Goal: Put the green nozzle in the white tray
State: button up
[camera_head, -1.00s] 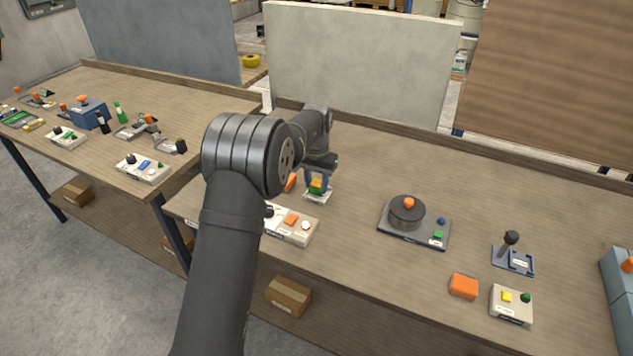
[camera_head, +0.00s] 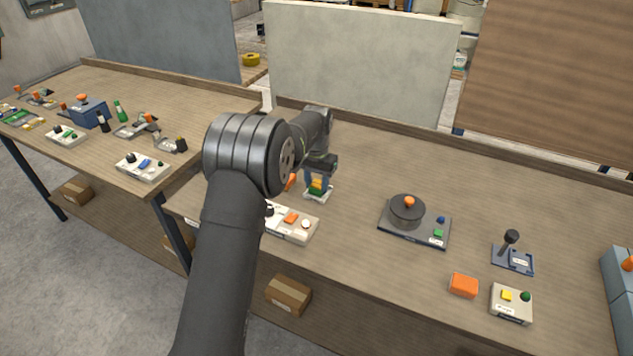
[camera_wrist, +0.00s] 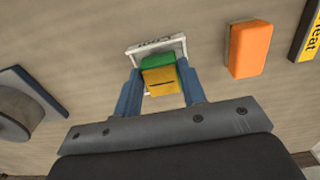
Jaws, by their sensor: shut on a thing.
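The green nozzle (camera_wrist: 155,62) shows as a green block with a yellow part (camera_wrist: 160,80) on its near side. My gripper (camera_wrist: 161,84) has its blue fingers shut on it, one on each side. The white tray (camera_wrist: 133,51) lies on the bench around or just under the block; its far rim, with a label, shows beyond the green part. In the head view, the tray (camera_head: 325,197) sits below my gripper (camera_head: 318,184), and the green part is low over it. Whether the block touches the tray floor is hidden.
An orange block (camera_wrist: 249,49) lies right of the tray in the wrist view. A grey box with buttons (camera_head: 291,227) stands in front of the tray in the head view. A round dark device (camera_head: 407,212) is farther right, with clear bench between.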

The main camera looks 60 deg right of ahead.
jog(key=shift+f, duration=0.3)
dwell(0.4)
jog(key=o, duration=1.2)
notch_tip(320, 180, up, 18)
jog(key=shift+f, duration=0.25)
jog(key=shift+f, duration=0.1)
notch_tip(320, 180, down, 17)
jog(key=shift+f, duration=0.2)
jog(key=shift+r, duration=0.15)
